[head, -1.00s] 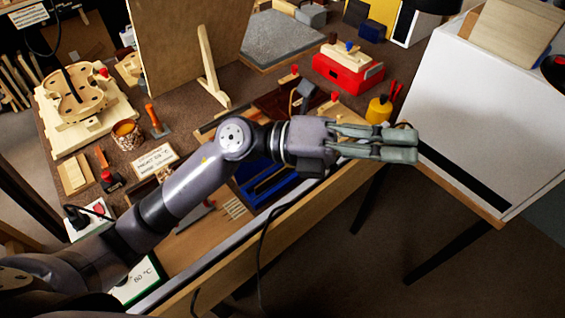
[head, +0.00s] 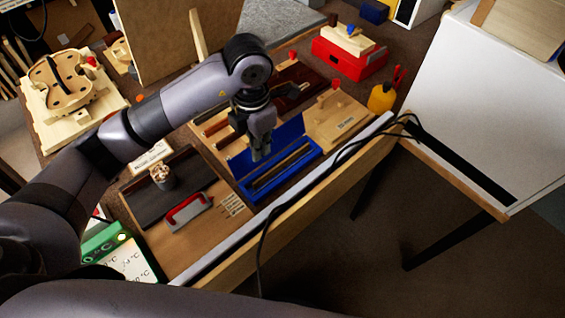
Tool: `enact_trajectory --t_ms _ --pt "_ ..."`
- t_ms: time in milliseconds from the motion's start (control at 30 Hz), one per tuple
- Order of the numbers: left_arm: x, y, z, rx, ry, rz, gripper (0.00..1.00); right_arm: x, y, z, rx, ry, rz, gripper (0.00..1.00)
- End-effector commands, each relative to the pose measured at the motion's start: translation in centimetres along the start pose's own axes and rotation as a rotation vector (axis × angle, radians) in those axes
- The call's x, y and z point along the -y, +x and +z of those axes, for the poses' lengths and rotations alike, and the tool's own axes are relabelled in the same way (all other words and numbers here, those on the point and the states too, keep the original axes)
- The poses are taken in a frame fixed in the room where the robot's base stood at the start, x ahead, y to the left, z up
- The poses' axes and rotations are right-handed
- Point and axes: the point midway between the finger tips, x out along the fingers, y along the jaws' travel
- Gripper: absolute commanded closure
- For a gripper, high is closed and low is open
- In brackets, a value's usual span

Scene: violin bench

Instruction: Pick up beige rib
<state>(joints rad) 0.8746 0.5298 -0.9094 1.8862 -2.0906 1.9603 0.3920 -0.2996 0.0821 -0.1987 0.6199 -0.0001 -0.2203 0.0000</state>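A blue tray (head: 312,166) sits on the bench. Long thin strips (head: 281,170) lie in it, dark and brown in tone; I cannot tell which of them is the beige rib. Several short pale strips (head: 233,205) lie on the wooden board left of the tray. My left gripper (head: 260,154) points down over the back part of the tray and hides some of it. Its fingers look close together, but I cannot see whether they are open or shut, or whether they touch anything. My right gripper is not in view.
A red-handled tool (head: 187,212) and a small cup (head: 163,177) stand left of the tray. A wooden block with pegs (head: 338,118) is to its right. A red box (head: 348,62) and yellow bottle (head: 382,97) stand further back. A black cable (head: 330,165) crosses the bench's front edge.

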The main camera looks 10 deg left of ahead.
Motion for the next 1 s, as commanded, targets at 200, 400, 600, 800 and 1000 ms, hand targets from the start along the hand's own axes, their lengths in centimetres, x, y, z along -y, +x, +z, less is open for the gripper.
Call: enact_trajectory --t_ms 200,400,600,800,1000 --pt "0.1 4.6 -0.1 -0.004 0.000 -0.004 0.90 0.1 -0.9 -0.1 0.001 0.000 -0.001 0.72" --pt "0.1 7.0 0.0 0.001 0.000 -0.003 0.90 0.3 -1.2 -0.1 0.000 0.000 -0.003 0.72" --pt "0.2 8.5 0.0 -0.002 0.000 -0.004 0.90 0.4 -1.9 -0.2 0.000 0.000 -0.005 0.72" --pt "0.3 11.6 0.2 0.000 0.000 -0.004 0.90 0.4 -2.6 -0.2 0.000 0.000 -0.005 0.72" --pt "0.2 12.6 0.2 0.003 0.002 -0.002 0.90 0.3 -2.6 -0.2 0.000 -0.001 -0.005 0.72"
